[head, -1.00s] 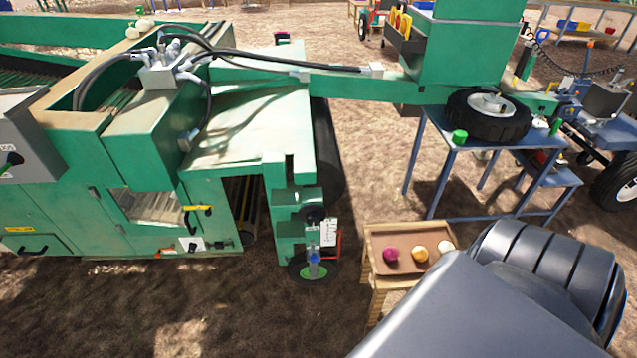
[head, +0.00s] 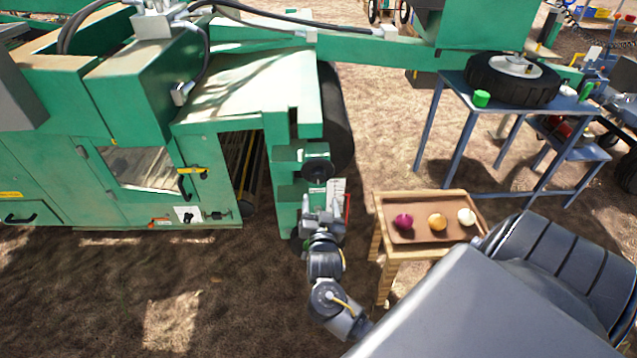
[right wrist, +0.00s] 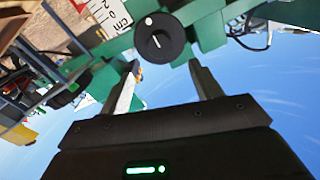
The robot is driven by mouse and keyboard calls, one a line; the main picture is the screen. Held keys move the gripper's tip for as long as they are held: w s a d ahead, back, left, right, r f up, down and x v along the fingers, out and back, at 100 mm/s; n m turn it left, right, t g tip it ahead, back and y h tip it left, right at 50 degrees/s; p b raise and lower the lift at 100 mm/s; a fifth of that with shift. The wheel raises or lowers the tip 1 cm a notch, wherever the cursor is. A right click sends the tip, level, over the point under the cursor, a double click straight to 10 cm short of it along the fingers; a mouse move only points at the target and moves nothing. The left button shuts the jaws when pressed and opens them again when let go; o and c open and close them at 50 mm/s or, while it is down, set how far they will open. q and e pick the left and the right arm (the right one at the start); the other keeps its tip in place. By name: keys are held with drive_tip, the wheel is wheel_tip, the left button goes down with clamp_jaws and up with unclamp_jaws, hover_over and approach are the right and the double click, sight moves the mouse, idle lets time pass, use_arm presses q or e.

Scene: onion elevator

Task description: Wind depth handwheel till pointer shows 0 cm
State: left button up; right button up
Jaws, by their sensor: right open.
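The depth handwheel, a black round knob with a white mark, shows on the green machine post in the head view (head: 316,171) and in the right wrist view (right wrist: 160,38). A white scale plate (head: 337,190) stands beside and below it; part of it with dark figures shows in the right wrist view (right wrist: 108,14). I cannot make out the pointer's reading. My right gripper (head: 322,210) is just below the knob, open and empty. In the right wrist view its fingers (right wrist: 165,68) point toward the knob, apart from it. My left gripper is not in view.
A wooden stand with a brown tray (head: 440,237) holding a purple, an orange and a white onion is close right of my forearm. A blue table (head: 447,93) with a tyre (head: 512,80) stands behind it. Bare soil (head: 170,310) lies free at front left.

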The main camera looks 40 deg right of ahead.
sight(319, 178)
drive_tip(key=b+x, duration=0.1)
drive_tip(key=x, duration=0.9)
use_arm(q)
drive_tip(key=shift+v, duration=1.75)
use_arm(e)
drive_tip(key=shift+w+d, duration=0.25)
drive_tip(key=shift+w, duration=0.1)
drive_tip(key=c, duration=1)
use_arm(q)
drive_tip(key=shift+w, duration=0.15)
